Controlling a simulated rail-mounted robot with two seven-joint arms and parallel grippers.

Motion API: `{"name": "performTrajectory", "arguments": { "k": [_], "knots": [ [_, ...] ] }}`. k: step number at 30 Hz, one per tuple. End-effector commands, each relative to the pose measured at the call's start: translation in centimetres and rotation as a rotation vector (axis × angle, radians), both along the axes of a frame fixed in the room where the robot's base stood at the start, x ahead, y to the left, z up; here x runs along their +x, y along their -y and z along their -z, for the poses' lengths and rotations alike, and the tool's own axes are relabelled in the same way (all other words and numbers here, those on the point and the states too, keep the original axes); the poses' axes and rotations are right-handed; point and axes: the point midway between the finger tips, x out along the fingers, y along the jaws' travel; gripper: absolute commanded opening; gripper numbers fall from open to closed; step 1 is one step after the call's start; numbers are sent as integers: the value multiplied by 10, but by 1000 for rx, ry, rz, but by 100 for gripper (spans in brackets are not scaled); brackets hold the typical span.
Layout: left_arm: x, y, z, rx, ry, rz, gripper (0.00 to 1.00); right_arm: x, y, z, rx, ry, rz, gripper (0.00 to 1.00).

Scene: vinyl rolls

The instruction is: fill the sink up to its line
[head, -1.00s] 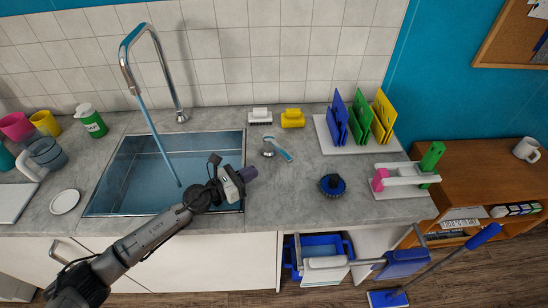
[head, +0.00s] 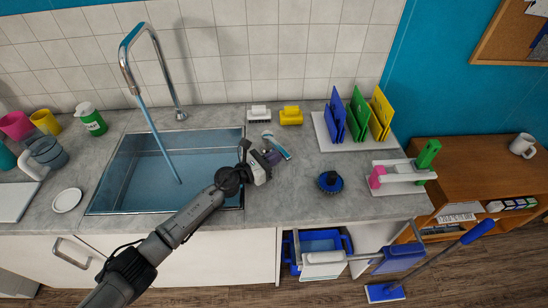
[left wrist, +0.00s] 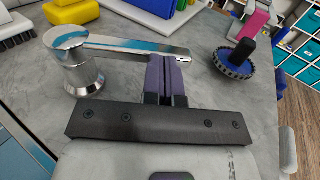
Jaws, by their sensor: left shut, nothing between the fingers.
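The sink (head: 109,196) is set in the grey counter at the left and holds bluish water. The tall chrome tap (head: 160,62) stands behind it, and a blue stream (head: 159,142) runs from its spout into the sink. I cannot make out the fill line clearly. A chrome tap lever (head: 282,151) stands on the counter right of the sink; it also shows in the left wrist view (left wrist: 125,47). My left gripper (head: 273,157), with purple fingers (left wrist: 167,82), is shut and empty beside the lever's free end. I cannot tell whether they touch. My right gripper is out of view.
Coloured boards (head: 358,115) stand in a rack behind that. A saucer (head: 67,200) and cups are left of the sink.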

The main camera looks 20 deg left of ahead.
Motion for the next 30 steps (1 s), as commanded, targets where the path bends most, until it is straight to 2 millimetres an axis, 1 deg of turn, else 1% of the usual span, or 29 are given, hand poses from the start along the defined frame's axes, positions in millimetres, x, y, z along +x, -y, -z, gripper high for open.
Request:
{"name": "performTrajectory", "arguments": {
  "k": [4,9,14,26,30],
  "knots": [
    [2,2,1,0,1,1,0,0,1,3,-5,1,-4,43],
    [18,20,3,1,3,1,0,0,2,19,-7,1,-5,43],
    [27,27,1,1,2,0,0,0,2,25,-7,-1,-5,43],
    [27,28,0,1,-1,0,0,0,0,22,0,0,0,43],
    [16,31,-3,1,-2,7,0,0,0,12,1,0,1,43]
  ]
}}
